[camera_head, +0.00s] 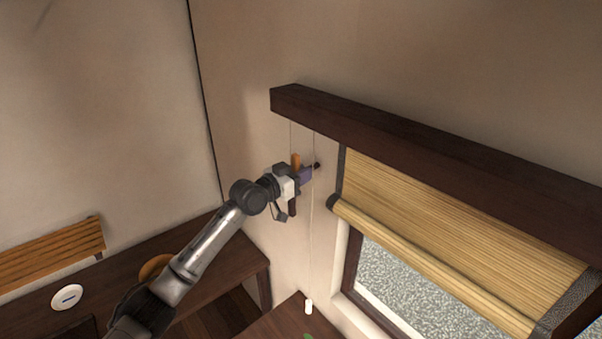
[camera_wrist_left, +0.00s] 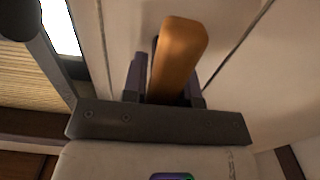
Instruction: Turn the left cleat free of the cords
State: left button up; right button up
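The left cleat (camera_head: 296,159) is an orange-brown bar on the wall left of the window, standing about upright in the head view. My left gripper (camera_head: 307,174) is at it. In the left wrist view, the cleat (camera_wrist_left: 178,58) stands between the two purple fingers (camera_wrist_left: 164,88), which look closed on its sides. Its lower part is hidden by my gripper. Thin cords (camera_head: 313,215) hang down the wall beside the gripper; whether they touch the cleat cannot be seen. My right gripper is not in view.
A dark wooden box beam (camera_head: 430,160) runs above the window, with a rolled bamboo blind (camera_head: 450,225) below it. A white cord pull (camera_head: 308,306) hangs low. A dark table (camera_head: 235,255), a slatted wooden piece (camera_head: 50,253) and a white round object (camera_head: 67,297) are at lower left.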

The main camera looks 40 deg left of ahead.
pick_arm(q)
jog(key=o, duration=0.4)
jog(key=shift+s, duration=0.1)
jog(key=shift+b+v, duration=2.2)
jog(key=shift+v, duration=4.6)
jog(key=shift+a, duration=0.1)
